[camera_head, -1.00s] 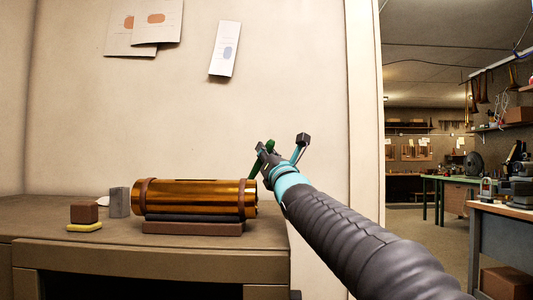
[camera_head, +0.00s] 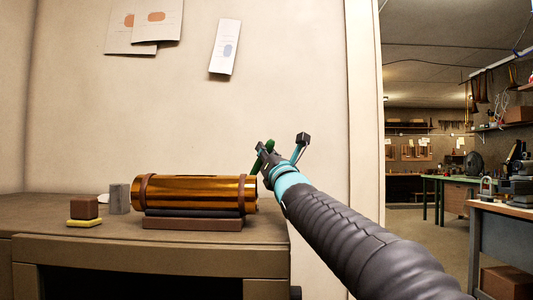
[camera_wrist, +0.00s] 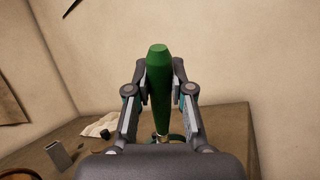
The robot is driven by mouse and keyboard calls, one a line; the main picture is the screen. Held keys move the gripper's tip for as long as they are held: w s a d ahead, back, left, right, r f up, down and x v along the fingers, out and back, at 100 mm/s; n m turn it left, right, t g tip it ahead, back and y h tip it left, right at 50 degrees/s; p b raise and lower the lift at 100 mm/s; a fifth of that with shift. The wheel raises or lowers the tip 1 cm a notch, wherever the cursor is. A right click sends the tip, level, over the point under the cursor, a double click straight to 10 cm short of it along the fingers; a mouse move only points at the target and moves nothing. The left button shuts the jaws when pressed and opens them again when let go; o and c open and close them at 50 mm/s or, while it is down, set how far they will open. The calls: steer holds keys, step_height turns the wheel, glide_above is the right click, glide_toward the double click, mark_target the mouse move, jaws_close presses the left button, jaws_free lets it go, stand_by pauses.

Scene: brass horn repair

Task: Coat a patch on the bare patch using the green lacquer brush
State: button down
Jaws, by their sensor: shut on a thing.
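A brass tube (camera_head: 195,189) lies level on a low cradle (camera_head: 193,224) on the bench, with a brown strap near each end. I cannot make out the bare patch on it. My gripper (camera_head: 262,155) is just past the tube's right end, a little above it, and apart from it as far as I can see. It is shut on the green lacquer brush. The brush's green handle (camera_wrist: 159,85) stands between both fingers in the wrist view, and a bit of it (camera_head: 269,145) shows in the head view. The bristles are hidden.
A brown block (camera_head: 84,207) on a yellow pad (camera_head: 85,222) and a grey block (camera_head: 119,198) stand left of the tube. A white crumpled cloth (camera_wrist: 98,125) lies on the bench (camera_head: 60,240). The wall (camera_head: 290,60) rises close behind.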

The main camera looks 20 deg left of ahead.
steer(key=shift+f+b, duration=0.55)
steer(key=shift+b, duration=0.3)
stand_by(2.5)
steer(key=shift+r+p, duration=2)
steer(key=shift+r, duration=1.6)
